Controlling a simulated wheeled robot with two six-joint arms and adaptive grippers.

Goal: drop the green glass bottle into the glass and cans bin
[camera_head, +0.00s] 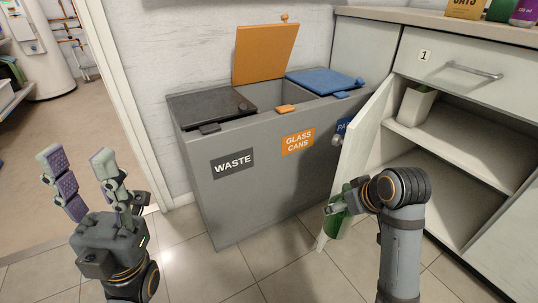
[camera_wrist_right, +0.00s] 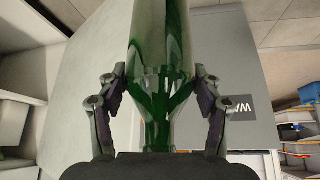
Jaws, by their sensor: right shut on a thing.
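The green glass bottle (camera_head: 337,220) is in my right gripper (camera_head: 340,204), low in front of the bins and beside the open cabinet door. In the right wrist view the bottle (camera_wrist_right: 162,60) stands between the two fingers of the right gripper (camera_wrist_right: 160,95), which are shut on it. The glass and cans bin (camera_head: 298,143) is the middle compartment of the grey bin unit, with an orange label. Its orange lid (camera_head: 265,53) is raised, so its opening shows. My left gripper (camera_head: 92,185) is open and empty at the left.
The waste bin has a shut black lid (camera_head: 212,103); the blue lid (camera_head: 322,83) at the right is down. The open white cabinet door (camera_head: 362,140) stands close to the right gripper. A countertop (camera_head: 450,24) holds several items. Floor in front is clear.

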